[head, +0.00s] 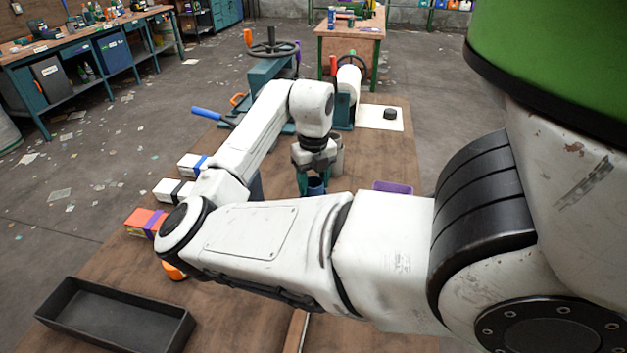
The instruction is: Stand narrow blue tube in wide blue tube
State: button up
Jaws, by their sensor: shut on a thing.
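My gripper (312,176) is in the middle of the head view, pointing down over the brown table, with teal fingers. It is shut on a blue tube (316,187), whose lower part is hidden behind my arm. This looks like the narrow blue tube, but its width is hard to judge. A dark blue piece (256,187) shows to the left, behind my arm; I cannot tell whether it is the wide blue tube. Whether the held tube touches anything below is hidden.
A grey cylinder (337,152) stands just behind my gripper, and a purple tray (393,187) lies to its right. White boxes (172,190) and an orange box (145,222) line the left edge. A black tray (115,315) is at the front left.

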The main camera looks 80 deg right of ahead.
jog(key=shift+f, duration=0.35)
jog(key=o, duration=1.3)
jog(key=shift+c, duration=0.2)
jog(key=shift+r, duration=0.1)
notch_tip(320, 180, up, 13)
jog(key=shift+f, duration=0.2)
